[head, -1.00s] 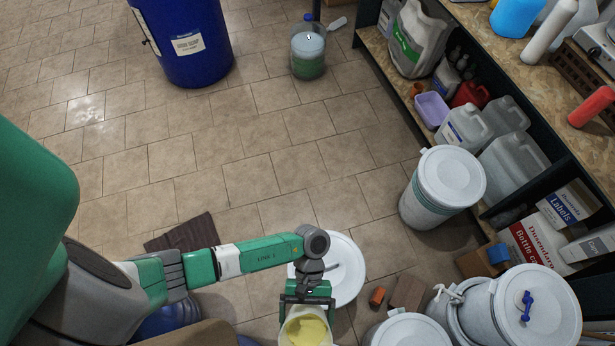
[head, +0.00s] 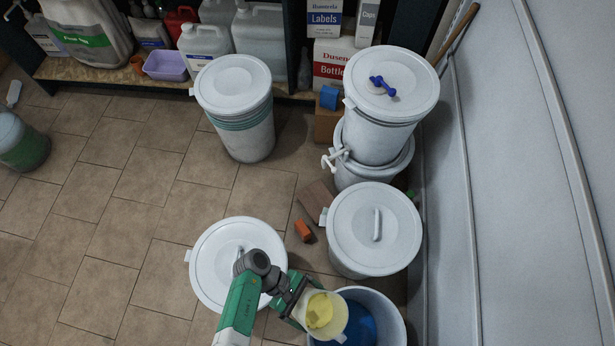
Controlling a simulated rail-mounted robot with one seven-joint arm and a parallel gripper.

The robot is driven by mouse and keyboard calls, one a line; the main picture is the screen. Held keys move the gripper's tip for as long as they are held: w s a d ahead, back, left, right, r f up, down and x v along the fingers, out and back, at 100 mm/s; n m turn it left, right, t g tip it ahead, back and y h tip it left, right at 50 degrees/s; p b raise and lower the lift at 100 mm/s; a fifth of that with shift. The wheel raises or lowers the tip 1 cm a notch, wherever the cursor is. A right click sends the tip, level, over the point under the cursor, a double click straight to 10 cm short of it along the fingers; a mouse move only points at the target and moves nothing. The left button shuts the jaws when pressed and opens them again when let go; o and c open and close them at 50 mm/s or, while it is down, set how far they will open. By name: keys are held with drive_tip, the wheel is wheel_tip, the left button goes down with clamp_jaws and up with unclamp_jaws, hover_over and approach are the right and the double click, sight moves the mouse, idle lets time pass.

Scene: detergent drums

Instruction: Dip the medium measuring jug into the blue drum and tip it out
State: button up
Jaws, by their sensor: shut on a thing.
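My gripper (head: 291,298) is shut on a pale, translucent measuring jug (head: 338,316) at the bottom of the head view. Yellow contents (head: 319,309) show inside the jug through its open mouth. The jug overlaps the left rim of an open, pale-walled drum (head: 396,318) with blue inside (head: 361,322). I cannot tell the jug's height above that rim or its exact tilt. The drum's lower part is cut off by the frame edge. No blue-walled drum is in view now.
A white-lidded drum (head: 212,262) stands left of my gripper, and another (head: 348,222) behind the open drum. Stacked white drums (head: 392,88) stand by the right wall. An orange block (head: 303,230) lies between.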

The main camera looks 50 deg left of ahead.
sight(322, 315)
drive_tip(key=shift+w+d+f+y+p, duration=0.1)
drive_tip(key=shift+f+y+p, duration=0.1)
drive_tip(key=shift+y+p, duration=0.3)
drive_tip(key=shift+d+f+g+y+p, duration=0.2)
drive_tip(key=shift+d+g+y+p, duration=0.05)
drive_tip(key=shift+g+y+p, duration=0.2)
drive_tip(key=shift+w+d+f+g+y+p, duration=0.2)
drive_tip(key=shift+d+f+y, duration=0.15)
drive_tip(key=shift+y, duration=0.25)
drive_tip(key=shift+w+d+f+g+y+p, duration=0.1)
drive_tip(key=shift+d+f+g+y+p, duration=0.1)
drive_tip(key=shift+f+y, duration=0.3)
drive_tip(key=shift+a, duration=0.15)
drive_tip(key=shift+r+y+p, duration=0.1)
drive_tip(key=shift+y+p, duration=0.15)
drive_tip(key=shift+p, duration=0.15)
drive_tip(key=shift+d+r+g+y+p, duration=0.1)
drive_tip(key=shift+d+g+y+p, duration=0.15)
drive_tip(key=shift+y+p, duration=0.7)
